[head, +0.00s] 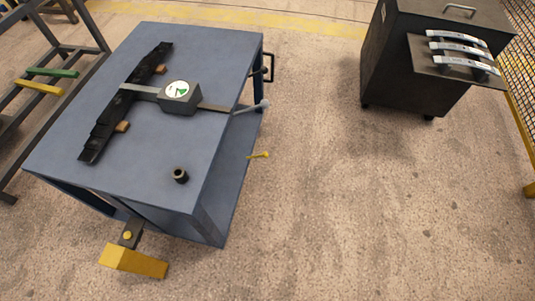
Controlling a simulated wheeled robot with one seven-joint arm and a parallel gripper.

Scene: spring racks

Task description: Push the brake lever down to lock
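A blue table-like cart (222,55) stands at the left in the head view. A broad yellow pedal (133,262) sticks out from its near end, low down; it looks to be the brake lever. A dark arm (130,231) with a round yellow pivot joins it to the cart. The pedal seems to be clear of the floor, but its exact angle and height are hard to tell from above. Nothing touches it. My gripper is not in view.
On the cart lie a long black bar (105,125), a gauge box (180,97) and a small dark ring (180,175). A grey lever (251,107) and yellow pin (258,155) jut right. A dark cabinet (400,70) stands far right. Floor between is clear.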

